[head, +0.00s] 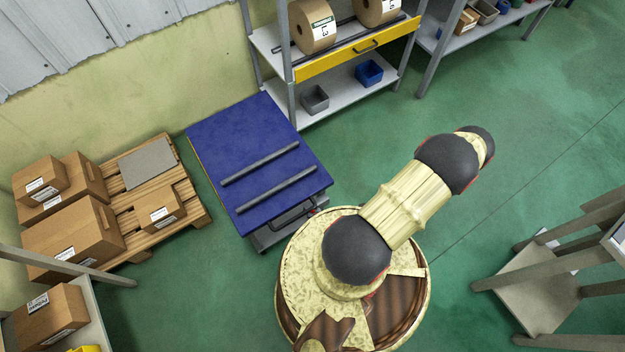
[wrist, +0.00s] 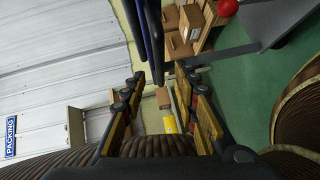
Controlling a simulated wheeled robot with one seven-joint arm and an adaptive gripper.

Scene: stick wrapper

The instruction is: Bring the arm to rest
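My gripper (wrist: 159,80) shows in the wrist view with its two fingers well apart. It is open, and nothing is seen between the fingertips except background further off. My arm (head: 405,205) rises from my round base in the head view and reaches to the upper right over the green floor. My gripper is not visible in the head view.
A blue-topped cart (head: 245,150) with two dark bars stands close to my base. A shelf (head: 340,75) with brown rolls is behind it. Cardboard boxes (head: 75,240) lie on pallets at left. A grey stand (head: 535,290) is at right. Green floor between is clear.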

